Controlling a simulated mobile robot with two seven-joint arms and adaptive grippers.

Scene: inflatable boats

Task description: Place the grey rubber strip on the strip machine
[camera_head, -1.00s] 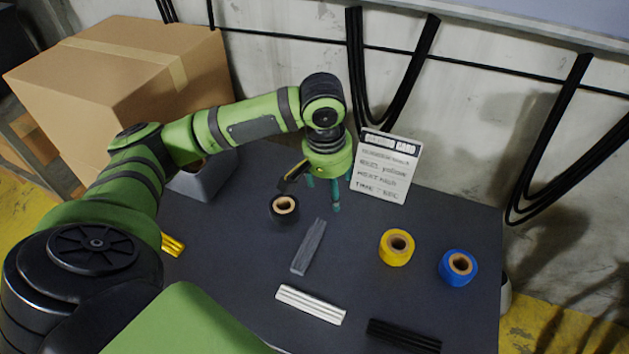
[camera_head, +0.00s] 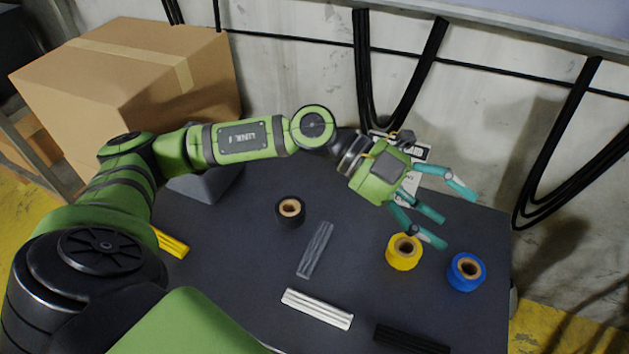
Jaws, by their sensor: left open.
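The grey rubber strip (camera_head: 315,250) lies flat on the dark table, in the middle, below the black roll. My left gripper (camera_head: 452,213) is open and empty. It is above the back right of the table, to the right of the strip and apart from it, with its teal fingers spread towards the right. One finger reaches over the yellow roll in the picture. My right gripper is not in view. I cannot make out a strip machine for certain; a grey box-like thing (camera_head: 208,188) stands at the table's back left, partly behind my arm.
A black roll (camera_head: 290,211), a yellow roll (camera_head: 404,254) and a blue roll (camera_head: 466,272) stand on the table. A white strip (camera_head: 317,309), a black strip (camera_head: 408,339) and a yellow strip (camera_head: 171,244) lie there too. A white card is mostly hidden behind my gripper. A cardboard box (camera_head: 110,90) is at the left.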

